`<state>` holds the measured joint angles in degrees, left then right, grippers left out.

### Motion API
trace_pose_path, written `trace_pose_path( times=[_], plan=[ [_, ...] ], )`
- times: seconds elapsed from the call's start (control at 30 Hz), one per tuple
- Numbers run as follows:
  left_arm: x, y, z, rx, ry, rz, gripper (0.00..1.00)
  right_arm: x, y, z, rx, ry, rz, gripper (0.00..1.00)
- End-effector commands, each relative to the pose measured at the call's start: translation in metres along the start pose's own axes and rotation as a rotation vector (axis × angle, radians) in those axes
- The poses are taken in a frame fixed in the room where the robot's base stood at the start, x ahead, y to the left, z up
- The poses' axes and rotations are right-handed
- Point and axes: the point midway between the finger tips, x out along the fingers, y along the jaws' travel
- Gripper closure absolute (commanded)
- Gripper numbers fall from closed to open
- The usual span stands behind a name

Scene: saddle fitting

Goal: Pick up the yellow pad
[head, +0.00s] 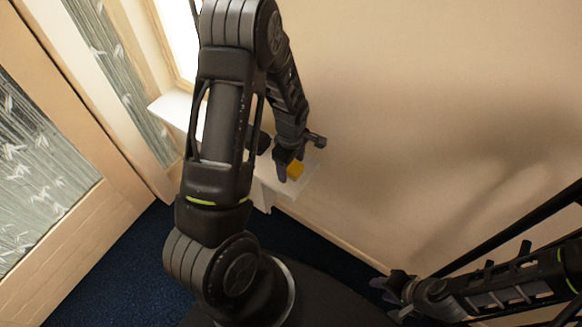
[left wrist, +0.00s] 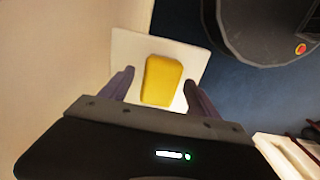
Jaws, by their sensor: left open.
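The yellow pad (head: 296,169) lies on a small white shelf (head: 301,187) by the wall in the head view, partly hidden by my left gripper (head: 290,158). In the left wrist view the yellow pad (left wrist: 161,80) is a rounded block on the white shelf (left wrist: 128,45). My left gripper (left wrist: 159,79) is open, with one dark finger on each side of the pad and a visible gap at both sides. I cannot tell the height of the fingertips above the shelf. My right gripper (head: 392,290) is low at the right, away from the pad; its jaws are unclear.
A beige wall (head: 430,110) stands right behind the shelf. A white window sill (head: 172,108) and a wooden door with patterned glass (head: 50,160) are at the left. Dark blue carpet (head: 110,265) is open below.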

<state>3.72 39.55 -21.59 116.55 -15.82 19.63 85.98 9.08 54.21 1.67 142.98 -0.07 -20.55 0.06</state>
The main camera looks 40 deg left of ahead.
Motion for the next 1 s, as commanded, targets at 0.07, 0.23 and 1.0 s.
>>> trace_pose_path(
  times=[0.07,0.23,1.0],
  plan=[
    [-0.0002,0.0,0.0,0.0,0.0,0.0,0.29,0.0,0.0,0.0,0.0,0.0,0.0,0.64],
    [-0.0003,0.0,0.0,0.0,0.0,0.0,0.29,0.0,0.0,0.0,0.0,0.0,0.0,0.64],
    [-0.0003,0.0,-0.0001,0.0,0.0,0.0,0.88,0.0,0.0,0.0,0.0,0.0,0.0,0.64]
  ],
)
